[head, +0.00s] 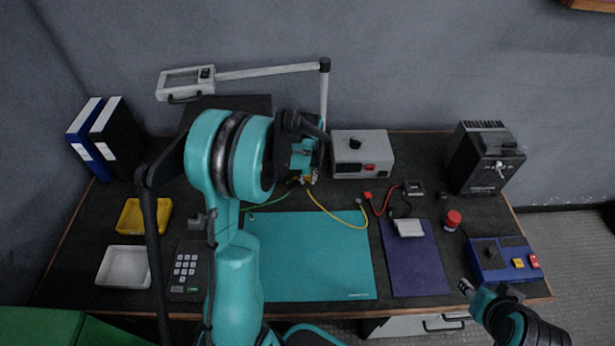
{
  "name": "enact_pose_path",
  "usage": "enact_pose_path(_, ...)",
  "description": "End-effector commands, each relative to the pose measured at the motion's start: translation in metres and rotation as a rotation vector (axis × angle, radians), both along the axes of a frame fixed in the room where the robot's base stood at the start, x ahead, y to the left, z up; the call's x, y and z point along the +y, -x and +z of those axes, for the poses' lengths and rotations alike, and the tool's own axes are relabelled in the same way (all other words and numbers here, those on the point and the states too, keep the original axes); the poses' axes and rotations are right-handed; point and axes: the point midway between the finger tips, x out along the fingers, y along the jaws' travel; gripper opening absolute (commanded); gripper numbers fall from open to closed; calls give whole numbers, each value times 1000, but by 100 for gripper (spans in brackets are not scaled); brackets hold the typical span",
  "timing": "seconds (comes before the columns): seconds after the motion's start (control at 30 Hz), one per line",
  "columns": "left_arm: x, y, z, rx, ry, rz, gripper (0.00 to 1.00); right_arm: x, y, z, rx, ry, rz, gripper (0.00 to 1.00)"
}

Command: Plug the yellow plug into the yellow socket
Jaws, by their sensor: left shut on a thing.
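My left arm reaches across the middle of the desk. My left gripper (309,179) is low over the back of the desk, just left of the grey box. It is shut on the yellow plug (314,182), which is small and partly covered by the fingers. A yellow cable (340,221) curves from there toward the right over the teal mat. I cannot make out the yellow socket; my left arm hides part of the dark unit (240,101) behind it. My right gripper (466,288) is at the front right, near the desk edge, too small to judge.
The grey box (345,168) stands close right of my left gripper. A green cable (268,202) lies to its left, red and black leads to the right. The teal mat (320,265) is mostly clear. A blue control box (492,262) stands near my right gripper.

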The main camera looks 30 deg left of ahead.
Motion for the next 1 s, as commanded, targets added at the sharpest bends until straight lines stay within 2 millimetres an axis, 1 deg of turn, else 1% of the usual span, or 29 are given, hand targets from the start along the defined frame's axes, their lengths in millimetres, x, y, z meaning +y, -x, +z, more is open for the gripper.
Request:
enact_pose_path(0.37, 1, -1, 0, 0, 0, 0, 3, 0, 0, 0, 0, 0, 0, 42)
enact_pose_path(0.93, 7, -11, 0, 0, 0, 0, 3, 0, 0, -1, 0, 0, 0, 42)
enact_pose_path(0.97, 6, -10, 0, 0, 0, 0, 26, 0, 0, -1, 0, 0, 0, 42)
enact_pose_path(1.0, 6, -10, 0, 0, 0, 0, 36, 0, 0, -1, 0, 0, 0, 42)
